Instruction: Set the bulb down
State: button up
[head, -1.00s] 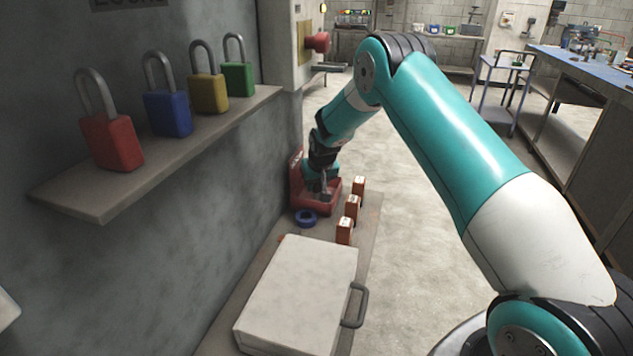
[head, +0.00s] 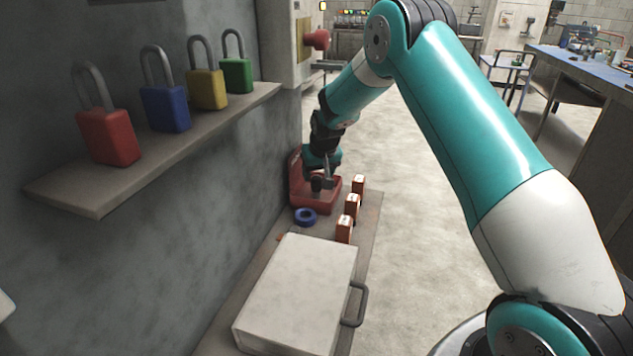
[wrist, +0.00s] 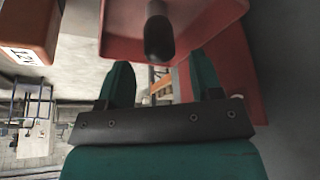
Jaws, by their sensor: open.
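My gripper (wrist: 160,85) is open, with its two teal fingers apart and nothing between them. In the head view it (head: 324,181) hangs just over the open red box (head: 328,203). A dark, round-ended object, likely the bulb (wrist: 158,38), shows just beyond the fingertips in the wrist view and is apart from both fingers. The same dark object (head: 316,184) shows at the box below my gripper in the head view. The red box also fills the top of the wrist view (wrist: 115,35). How the bulb rests in the box is hidden.
Several small orange boxes (head: 352,205) stand in a row right of the red box. A blue ring (head: 305,216) lies in front of it, and a large white case (head: 297,295) is nearer. A shelf (head: 150,150) with several padlocks juts from the left wall.

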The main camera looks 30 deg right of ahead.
jog(key=s+a+r+n+g+y, duration=0.1)
jog(key=s+a+r+n+y, duration=0.25)
jog(key=s+a+r, duration=1.3)
jog(key=s+a+n+g, duration=0.1)
jog(key=s+a+n, duration=0.1)
jog(key=s, duration=1.1)
jog(key=s+a+r+n+g+y, duration=0.1)
jog(key=s+a+n+g, duration=0.1)
jog(key=s, duration=1)
jog(key=shift+s+a+r+n+g, duration=0.15)
jog(key=shift+s+a+n+g, duration=0.2)
jog(key=shift+n, duration=0.4)
